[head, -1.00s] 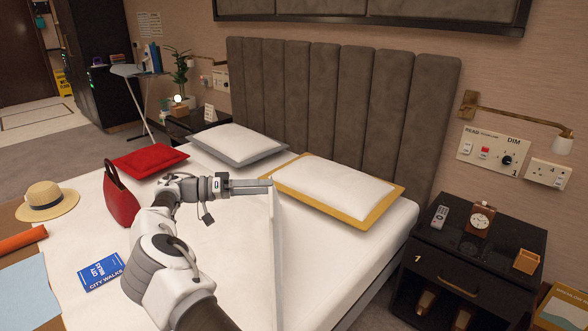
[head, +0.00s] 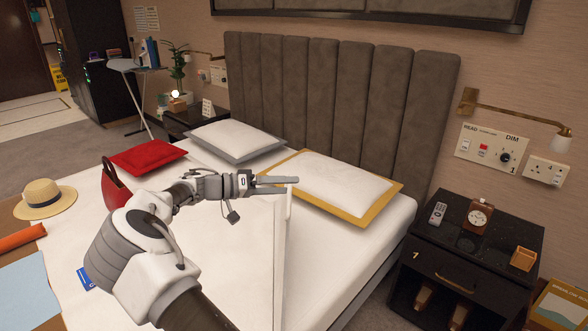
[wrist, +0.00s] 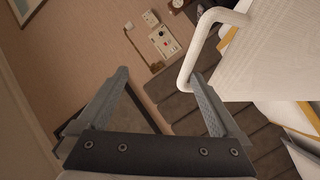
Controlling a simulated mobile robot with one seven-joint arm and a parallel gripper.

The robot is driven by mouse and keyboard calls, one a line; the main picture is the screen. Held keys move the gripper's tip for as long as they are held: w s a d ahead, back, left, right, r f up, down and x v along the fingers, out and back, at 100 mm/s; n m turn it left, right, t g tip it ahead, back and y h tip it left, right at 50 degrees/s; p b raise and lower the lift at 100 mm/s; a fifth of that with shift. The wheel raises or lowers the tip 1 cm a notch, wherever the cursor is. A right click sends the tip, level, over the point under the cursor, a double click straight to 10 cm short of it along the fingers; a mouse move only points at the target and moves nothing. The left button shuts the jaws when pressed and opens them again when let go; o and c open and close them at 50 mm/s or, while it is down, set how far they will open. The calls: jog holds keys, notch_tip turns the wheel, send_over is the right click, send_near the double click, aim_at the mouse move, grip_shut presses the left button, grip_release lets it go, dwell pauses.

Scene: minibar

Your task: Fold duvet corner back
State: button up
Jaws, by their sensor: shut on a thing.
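The white duvet (head: 245,275) covers the bed. Its corner flap (head: 280,265) stands up nearly edge-on in the head view, as a thin white strip. My gripper (head: 294,181) is at the top of this strip, above the bed and in front of the yellow-edged pillow. In the wrist view the flap (wrist: 262,62) is a broad white panel with a white bent loop (wrist: 196,45) on its edge. The loop lies at the tip of the right finger of my gripper (wrist: 158,74). My gripper is shut on the loop, though the fingers look well apart.
A yellow-edged pillow (head: 345,185) and a grey-edged pillow (head: 238,138) lie by the headboard (head: 345,95). A red cushion (head: 147,157), red bag (head: 115,187) and straw hat (head: 45,197) are at left. A black nightstand (head: 455,250) stands right of the bed.

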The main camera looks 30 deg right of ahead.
jog(key=s+d+r+m+g, duration=0.2)
jog(key=s+r, duration=0.1)
jog(key=r, duration=0.4)
jog(key=shift+d+g+h, duration=0.15)
jog(key=shift+g+h, duration=0.15)
jog(key=shift+h, duration=0.1)
notch_tip(320, 180, down, 6)
jog(key=w+a+n+t, duration=0.1)
jog(key=w+a+t, duration=0.1)
jog(key=shift+w+r+n+t+y, duration=0.15)
jog(key=shift+w+n+t+y, duration=0.15)
jog(key=shift+n, duration=0.1)
jog(key=w+p+v, duration=0.1)
jog(key=v, duration=0.9)
jog(key=shift+w+r, duration=0.4)
jog(key=shift+r, duration=0.05)
jog(key=shift+s+a+r+p, duration=0.1)
jog(key=shift+a+r+p, duration=0.1)
jog(key=shift+a, duration=0.4)
jog(key=shift+s+a+r+p, duration=0.1)
jog(key=shift+a+p, duration=0.05)
jog(key=shift+a, duration=0.5)
jog(key=shift+c, duration=0.7)
jog(key=w+p+v, duration=0.1)
jog(key=p+v, duration=0.1)
jog(key=v, duration=0.5)
jog(key=shift+r+p, duration=0.2)
jog(key=shift+p, duration=0.15)
